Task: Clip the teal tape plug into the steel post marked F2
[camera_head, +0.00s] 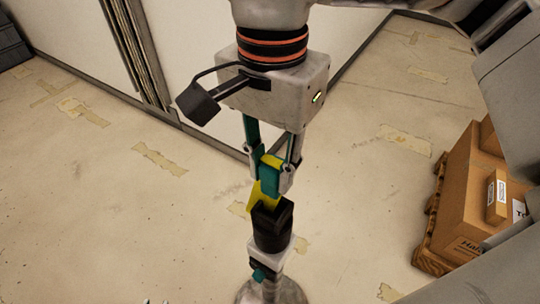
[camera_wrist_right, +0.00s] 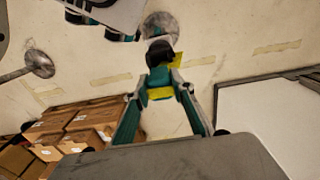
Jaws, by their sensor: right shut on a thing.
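My right gripper (camera_head: 270,176) points down and is shut on the teal tape plug (camera_head: 270,162), which has yellow parts. In the right wrist view the plug (camera_wrist_right: 159,77) sits between the fingertips. Right below it stands a steel post (camera_head: 268,274) with a black head (camera_head: 272,228). The plug's yellow lower part (camera_head: 262,192) meets or overlaps the top of the black head; I cannot tell whether it is seated. The black head also shows in the wrist view (camera_wrist_right: 158,51), above the post's round base (camera_wrist_right: 160,26). No F2 mark is readable.
Cardboard boxes (camera_head: 470,195) stand on a wooden pallet (camera_head: 432,262) at the right. A white wall panel (camera_head: 190,70) is behind. Another round-based steel stand (camera_wrist_right: 40,63) shows at the wrist view's left. The floor with tape patches is open to the left.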

